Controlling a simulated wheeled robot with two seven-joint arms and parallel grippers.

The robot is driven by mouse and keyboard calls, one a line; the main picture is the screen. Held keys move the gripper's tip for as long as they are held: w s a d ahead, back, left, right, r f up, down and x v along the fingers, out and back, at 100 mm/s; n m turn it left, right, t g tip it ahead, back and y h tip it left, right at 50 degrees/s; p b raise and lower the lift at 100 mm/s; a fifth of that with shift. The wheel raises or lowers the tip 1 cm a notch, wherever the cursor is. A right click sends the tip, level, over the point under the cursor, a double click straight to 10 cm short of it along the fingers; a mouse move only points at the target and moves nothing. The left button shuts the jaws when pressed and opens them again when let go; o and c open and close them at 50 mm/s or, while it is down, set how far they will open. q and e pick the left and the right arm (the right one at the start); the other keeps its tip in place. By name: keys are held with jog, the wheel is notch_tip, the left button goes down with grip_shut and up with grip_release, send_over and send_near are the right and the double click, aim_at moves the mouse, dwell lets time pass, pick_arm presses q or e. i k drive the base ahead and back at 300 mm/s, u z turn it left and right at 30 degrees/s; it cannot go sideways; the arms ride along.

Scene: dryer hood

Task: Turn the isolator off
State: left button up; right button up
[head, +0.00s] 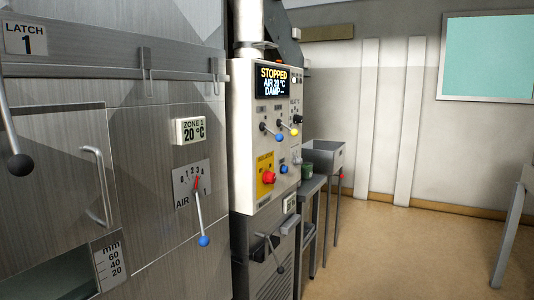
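The isolator (266,174) is a red knob on a yellow plate, low on the front of the pale control panel (244,120). Lettering above the knob is too small to read surely, and I cannot tell which way the knob is turned. The panel's display (271,82) reads STOPPED, AIR 20 °C, DAMP --. Neither of my grippers is in the head view.
Blue-tipped and yellow-tipped levers and a blue knob (284,169) sit near the isolator. On the left, the metal hood front has a blue-ended air lever (203,241), a black-balled latch lever (18,165) and a handle (97,187). The floor (400,250) at right is clear.

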aim_at(269, 177)
jog(key=z, duration=0.45)
jog(key=i, duration=1.3)
jog(key=z, duration=0.05)
